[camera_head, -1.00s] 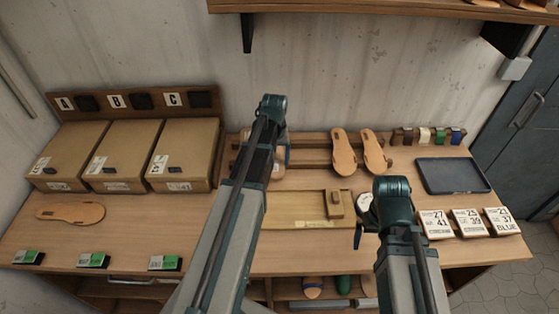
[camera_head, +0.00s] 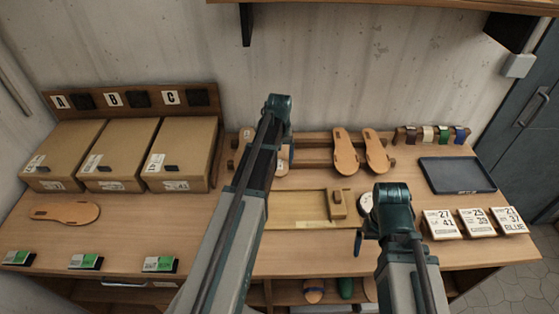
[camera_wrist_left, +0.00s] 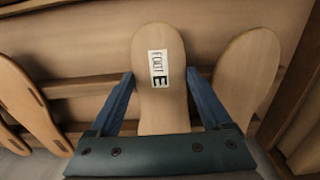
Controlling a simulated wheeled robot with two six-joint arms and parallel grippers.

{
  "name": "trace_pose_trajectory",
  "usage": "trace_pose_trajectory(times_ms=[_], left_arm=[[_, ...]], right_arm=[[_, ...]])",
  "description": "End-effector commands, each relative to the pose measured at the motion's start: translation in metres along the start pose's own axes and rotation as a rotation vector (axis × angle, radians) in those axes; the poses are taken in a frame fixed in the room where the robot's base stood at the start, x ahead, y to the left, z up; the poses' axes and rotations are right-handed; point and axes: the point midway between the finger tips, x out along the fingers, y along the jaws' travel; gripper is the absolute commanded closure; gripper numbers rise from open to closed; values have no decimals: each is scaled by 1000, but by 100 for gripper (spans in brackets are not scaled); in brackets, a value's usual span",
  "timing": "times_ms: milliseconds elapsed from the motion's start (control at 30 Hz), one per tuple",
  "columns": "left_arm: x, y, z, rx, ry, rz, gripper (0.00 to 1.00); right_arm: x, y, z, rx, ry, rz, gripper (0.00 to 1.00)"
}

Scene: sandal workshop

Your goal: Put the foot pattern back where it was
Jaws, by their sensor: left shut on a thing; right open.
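The foot pattern (camera_wrist_left: 160,110), a pale wooden sole labelled FOOT E, stands between the two blue fingers of my left gripper (camera_wrist_left: 160,85) in the left wrist view. The gripper is shut on it, and the rack rails lie behind it. I cannot tell whether it touches the rack. In the head view my left arm mostly hides that gripper, and only a sliver of the pattern (camera_head: 283,163) shows beside the arm. Another plain pale pattern (camera_wrist_left: 246,75) is close on the right in the wrist view. My right gripper (camera_head: 358,243) is mostly hidden by its arm; it is open.
Two slotted tan soles (camera_head: 346,152) lean on the rack (camera_head: 310,140). A shallow wooden tray (camera_head: 295,210) holds a small block. Boxes (camera_head: 120,155) stand left, near a loose sole (camera_head: 64,212). A dark tablet (camera_head: 456,175) and number cards (camera_head: 443,224) are right.

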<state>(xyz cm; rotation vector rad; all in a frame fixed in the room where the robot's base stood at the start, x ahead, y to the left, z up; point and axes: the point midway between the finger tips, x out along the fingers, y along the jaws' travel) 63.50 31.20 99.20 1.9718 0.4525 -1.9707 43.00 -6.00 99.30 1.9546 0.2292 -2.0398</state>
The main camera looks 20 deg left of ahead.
Motion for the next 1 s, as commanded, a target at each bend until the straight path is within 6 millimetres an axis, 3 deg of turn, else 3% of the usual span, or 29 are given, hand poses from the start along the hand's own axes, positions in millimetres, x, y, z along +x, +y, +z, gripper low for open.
trace_pose_trajectory(times_ms=[300,333,433,767,1000], left_arm=[[8,0,0,0,0,0,75],[8,0,0,0,0,0,16],[7,0,0,0,0,0,0],[4,0,0,0,0,0,0],[-12,0,0,0,0,0,0]], right_arm=[[8,-1,0,0,0,0,0],[8,-1,0,0,0,0,0],[7,-1,0,0,0,0,0],[4,0,0,0,0,0,0],[-12,1,1,0,0,0,0]])
